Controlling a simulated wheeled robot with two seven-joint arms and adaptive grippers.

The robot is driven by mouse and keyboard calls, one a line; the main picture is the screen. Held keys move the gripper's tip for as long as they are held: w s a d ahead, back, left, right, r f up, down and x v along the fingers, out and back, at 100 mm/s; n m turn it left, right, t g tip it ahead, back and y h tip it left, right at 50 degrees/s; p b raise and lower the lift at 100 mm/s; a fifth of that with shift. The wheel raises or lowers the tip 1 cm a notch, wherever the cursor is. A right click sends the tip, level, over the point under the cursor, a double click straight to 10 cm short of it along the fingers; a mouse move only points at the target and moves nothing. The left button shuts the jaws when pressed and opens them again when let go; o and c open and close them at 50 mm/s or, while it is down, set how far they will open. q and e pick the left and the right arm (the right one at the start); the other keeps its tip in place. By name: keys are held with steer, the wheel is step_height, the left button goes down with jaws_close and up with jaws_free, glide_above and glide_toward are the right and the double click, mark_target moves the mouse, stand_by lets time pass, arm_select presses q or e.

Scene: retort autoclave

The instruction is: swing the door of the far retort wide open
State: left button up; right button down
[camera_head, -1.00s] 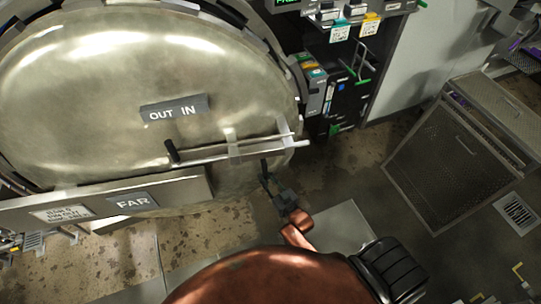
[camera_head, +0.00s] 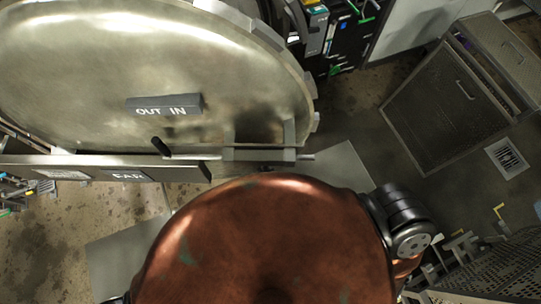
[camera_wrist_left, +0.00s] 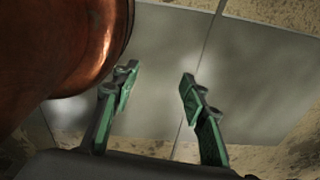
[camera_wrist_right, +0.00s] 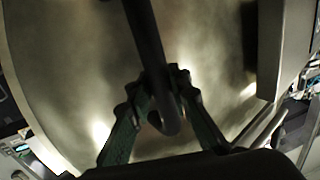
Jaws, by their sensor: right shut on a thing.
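The far retort's door (camera_head: 110,65) is a large domed metal disc with an "OUT IN" plate (camera_head: 163,105). It stands partly swung out, its thick lugged rim showing at the right. The "FAR" plate (camera_head: 125,175) is on a bar across its lower part. In the right wrist view, my right gripper (camera_wrist_right: 156,88) is shut on a dark door handle (camera_wrist_right: 146,35), with the domed door (camera_wrist_right: 70,65) behind it. My copper body hides that gripper in the head view. My left gripper (camera_wrist_left: 158,78) is open and empty above the floor.
A perforated metal crate (camera_head: 440,105) stands on the floor at the right. Another mesh basket (camera_head: 500,270) is at the lower right. Bare floor lies between the door and crate.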

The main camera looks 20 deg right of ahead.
steer(key=shift+w+f, duration=0.1)
steer(key=shift+w, duration=0.25)
steer(key=c, duration=2.2)
jaws_free()
steer(key=shift+c, duration=0.2)
steer(key=o, duration=0.4)
steer(key=shift+a, duration=0.1)
arm_select(q)
steer(key=shift+w, duration=1)
arm_select(e)
steer(key=shift+o, duration=0.2)
arm_select(q)
steer(key=shift+s, duration=0.1)
steer(key=shift+s, duration=0.25)
arm_select(e)
steer(key=s+d, duration=0.2)
steer(key=s, duration=0.9)
steer(key=shift+s+d, duration=0.3)
steer(key=shift+s, duration=0.1)
